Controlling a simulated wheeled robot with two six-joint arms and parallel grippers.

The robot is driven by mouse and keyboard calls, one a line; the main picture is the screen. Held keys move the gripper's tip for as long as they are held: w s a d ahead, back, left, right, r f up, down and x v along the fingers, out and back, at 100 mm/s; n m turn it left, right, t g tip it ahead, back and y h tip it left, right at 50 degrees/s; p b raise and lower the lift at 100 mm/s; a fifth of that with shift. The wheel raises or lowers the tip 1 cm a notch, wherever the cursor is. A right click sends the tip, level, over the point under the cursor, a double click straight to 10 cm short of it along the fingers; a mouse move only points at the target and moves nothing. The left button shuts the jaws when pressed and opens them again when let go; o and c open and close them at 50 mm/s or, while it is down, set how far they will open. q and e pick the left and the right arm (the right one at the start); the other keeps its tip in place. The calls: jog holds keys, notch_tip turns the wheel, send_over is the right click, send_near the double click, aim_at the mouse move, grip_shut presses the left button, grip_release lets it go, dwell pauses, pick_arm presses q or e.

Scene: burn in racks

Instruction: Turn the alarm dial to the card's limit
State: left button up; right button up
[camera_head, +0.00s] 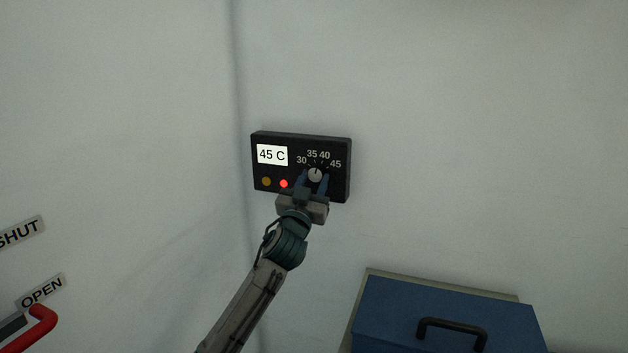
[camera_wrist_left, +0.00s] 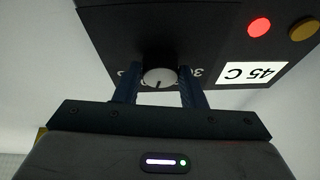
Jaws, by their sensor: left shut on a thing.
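The black alarm box (camera_head: 301,138) is fixed to the wall, with a white card reading "45 C" (camera_head: 272,155) at its upper left. The dial (camera_head: 315,175) has a pale round face at the box's right, with the marks 30, 35, 40 and 45 above it. Its dark pointer line looks nearly straight up, around 35 to 40. My left gripper (camera_head: 314,183) reaches from below and is shut on the dial, one finger each side. The left wrist view shows the dial (camera_wrist_left: 159,78) upside down between the fingers. My right gripper is out of view.
A bright red light (camera_head: 284,184) and a dull amber light (camera_head: 267,181) are on the box. A blue case (camera_head: 390,310) with a black handle is at lower right. "SHUT" and "OPEN" labels and a red handle (camera_head: 42,322) are at left.

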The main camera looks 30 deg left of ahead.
pick_arm(q)
jog(key=shift+a+r+m+h+p, duration=0.15)
jog(key=shift+m+h+p, duration=0.5)
jog(key=shift+m, duration=0.55)
jog(key=shift+m+h+p, duration=0.65)
jog(key=shift+m+p, duration=0.1)
jog(key=shift+m, duration=0.25)
jog(key=shift+m+t+h+p, duration=0.3)
jog(key=shift+m+h+p, duration=0.3)
jog(key=shift+m+p, duration=0.4)
jog(key=shift+a+m, duration=0.1)
jog(key=shift+m, duration=0.5)
jog(key=o, duration=1)
